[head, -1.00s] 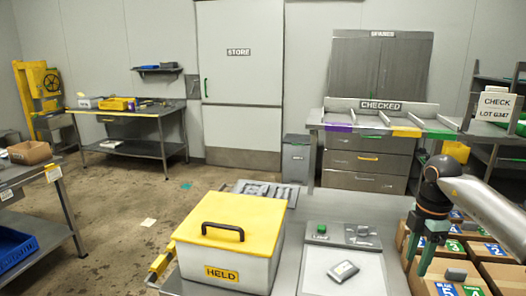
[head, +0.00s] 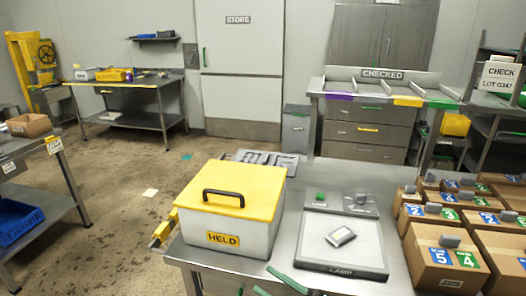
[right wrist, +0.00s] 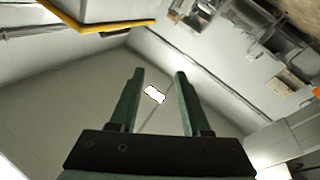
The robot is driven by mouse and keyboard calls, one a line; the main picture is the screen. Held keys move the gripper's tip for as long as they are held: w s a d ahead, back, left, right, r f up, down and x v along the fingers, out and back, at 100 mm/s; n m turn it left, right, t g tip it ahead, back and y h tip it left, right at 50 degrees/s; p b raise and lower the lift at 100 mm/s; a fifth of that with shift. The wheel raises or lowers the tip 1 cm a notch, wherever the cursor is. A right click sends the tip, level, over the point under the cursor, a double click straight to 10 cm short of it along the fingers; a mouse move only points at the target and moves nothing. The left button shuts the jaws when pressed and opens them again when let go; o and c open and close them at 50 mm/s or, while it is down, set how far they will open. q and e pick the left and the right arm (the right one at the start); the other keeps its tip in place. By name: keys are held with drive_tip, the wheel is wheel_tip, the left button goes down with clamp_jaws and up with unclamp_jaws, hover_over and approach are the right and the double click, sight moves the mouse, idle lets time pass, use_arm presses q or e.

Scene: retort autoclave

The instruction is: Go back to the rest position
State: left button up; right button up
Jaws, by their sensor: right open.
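My right gripper (head: 266,279) shows only as green fingertips at the bottom edge of the head view, low in front of the table's near edge. In the right wrist view my right gripper (right wrist: 159,75) has its two green fingers apart with nothing between them. Its arm is out of the head view. My left gripper is in neither view.
A box with a yellow lid marked HELD (head: 232,210) stands on the steel table (head: 405,268). Right of it is the LAMP panel (head: 314,248) with a small pale packet (head: 341,236) lying on it. Several cardboard boxes (head: 440,258) fill the right side.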

drive_tip(key=s+d+f+m+t+h, duration=0.3)
drive_tip(key=s+d+f+m+h, duration=0.3)
drive_tip(key=d+f+m+h, duration=0.6)
drive_tip(key=s+d+f+m+g+h, duration=0.1)
drive_tip(key=s+d+f+g+h, duration=0.1)
drive_tip(key=s+f, duration=0.8)
drive_tip(key=s+d+g, duration=0.1)
drive_tip(key=s+g, duration=0.1)
drive_tip(key=s, duration=0.1)
drive_tip(key=shift+s+f+m+g, duration=0.15)
drive_tip(key=shift+f+m+g, duration=0.15)
drive_tip(key=shift+g, duration=0.1)
